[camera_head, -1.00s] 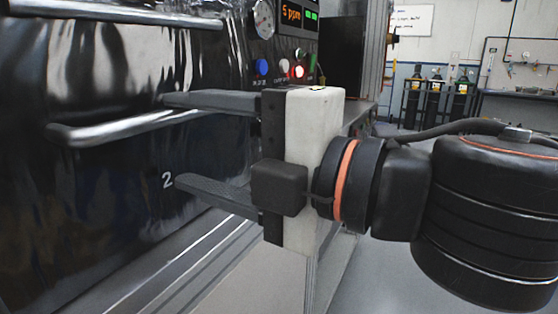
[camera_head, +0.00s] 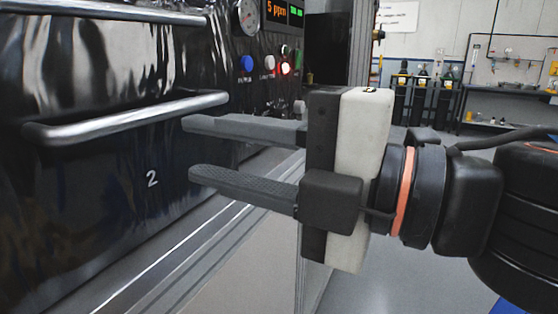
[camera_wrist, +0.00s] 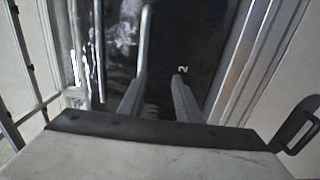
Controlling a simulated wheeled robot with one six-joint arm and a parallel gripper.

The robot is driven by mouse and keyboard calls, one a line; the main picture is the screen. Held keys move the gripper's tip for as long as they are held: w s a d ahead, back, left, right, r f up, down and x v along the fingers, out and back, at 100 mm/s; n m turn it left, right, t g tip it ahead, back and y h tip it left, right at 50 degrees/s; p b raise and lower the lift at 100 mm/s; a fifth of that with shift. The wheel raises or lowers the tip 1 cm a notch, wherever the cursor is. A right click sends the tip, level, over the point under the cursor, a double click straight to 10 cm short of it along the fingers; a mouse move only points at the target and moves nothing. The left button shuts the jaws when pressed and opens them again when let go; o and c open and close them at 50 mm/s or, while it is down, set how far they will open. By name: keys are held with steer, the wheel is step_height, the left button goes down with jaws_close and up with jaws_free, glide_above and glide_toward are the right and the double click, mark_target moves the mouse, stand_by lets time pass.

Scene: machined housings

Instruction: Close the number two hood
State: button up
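The number two hood is a dark glossy panel (camera_head: 90,220) on the left in the head view, marked with a white "2" (camera_head: 152,178). Its silver bar handle (camera_head: 125,118) runs across it above the number. The handle (camera_wrist: 144,45) also shows in the wrist view, close to the line of the left finger. My gripper (camera_head: 189,149) is open and empty, with its fingers pointing at the panel. It lies right of and below the handle, and the handle is not between the fingers. The panel's lower edge is close to a metal rail; I cannot tell if they touch.
A second silver bar (camera_head: 110,12) runs across the upper left. A control panel with a gauge (camera_head: 247,17) and lit buttons (camera_head: 286,69) stands behind. Gas cylinders (camera_head: 420,98) and a bench (camera_head: 510,97) are at the far wall. Grey floor is open on the right.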

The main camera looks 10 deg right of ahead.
steer(key=shift+v, duration=1.45)
steer(key=shift+v, duration=1.8)
steer(key=w+d+f+m+t+h, duration=0.1)
steer(key=w+d+f+m+h, duration=0.25)
steer(key=f, duration=0.35)
steer(key=w+d+f+m+h, duration=0.2)
steer(key=w+f+h, duration=0.3)
steer(key=f, duration=0.1)
steer(key=w+d+f+m+g+h, duration=0.2)
steer(key=d+f+m+g, duration=0.1)
steer(key=d+f+m, duration=0.6)
steer(key=w+d+f+m+g+h, duration=0.2)
steer(key=d+f+m, duration=0.6)
steer(key=f+m, duration=0.5)
steer(key=shift+w+d+f+m+g+h, duration=0.35)
steer(key=shift+f+g+h, duration=0.4)
steer(key=shift+f+g, duration=0.5)
